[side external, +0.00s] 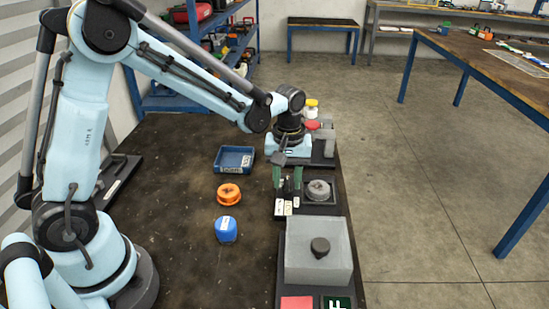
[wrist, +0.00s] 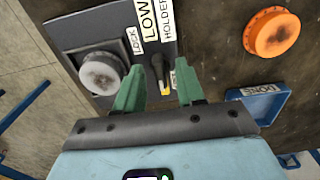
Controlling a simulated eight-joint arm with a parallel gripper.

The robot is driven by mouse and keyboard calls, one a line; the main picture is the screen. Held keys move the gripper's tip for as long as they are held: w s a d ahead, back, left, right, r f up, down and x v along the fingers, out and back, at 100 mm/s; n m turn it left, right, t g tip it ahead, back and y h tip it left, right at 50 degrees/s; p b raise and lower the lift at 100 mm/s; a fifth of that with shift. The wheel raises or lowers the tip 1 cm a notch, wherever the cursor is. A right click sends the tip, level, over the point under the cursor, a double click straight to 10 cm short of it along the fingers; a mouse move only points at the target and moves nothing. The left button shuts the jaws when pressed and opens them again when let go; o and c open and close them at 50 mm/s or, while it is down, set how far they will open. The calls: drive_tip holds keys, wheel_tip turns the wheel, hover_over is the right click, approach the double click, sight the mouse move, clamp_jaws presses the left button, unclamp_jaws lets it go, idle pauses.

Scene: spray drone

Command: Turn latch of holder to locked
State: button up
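The holder is a dark plate (wrist: 84,33) with a round grey knob-like part (wrist: 100,73) on it; it also shows in the side external view (side external: 323,207). Labels on it read "LOCK" (wrist: 135,41) and "LOW HOLDER". Its latch (wrist: 157,66) is a small dark lever with a yellow mark close to it. My gripper (wrist: 160,64) has two green fingers, apart, one on each side of the latch. I see gaps between the latch and both fingers. In the side external view my gripper (side external: 287,178) points down over the holder's left part, and the latch is hard to make out there.
An orange round part (side external: 229,193), a blue part (side external: 226,230) and a blue tray (side external: 235,159) are on the dark table left of the holder. A grey box (side external: 318,260) with a dark knob stands in front. Other fixtures stand behind the holder.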

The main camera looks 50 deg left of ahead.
clamp_jaws()
drive_tip(key=m, duration=0.4)
drive_tip(key=shift+m, duration=0.4)
drive_tip(key=m, duration=0.9)
drive_tip(key=shift+m, duration=2.1)
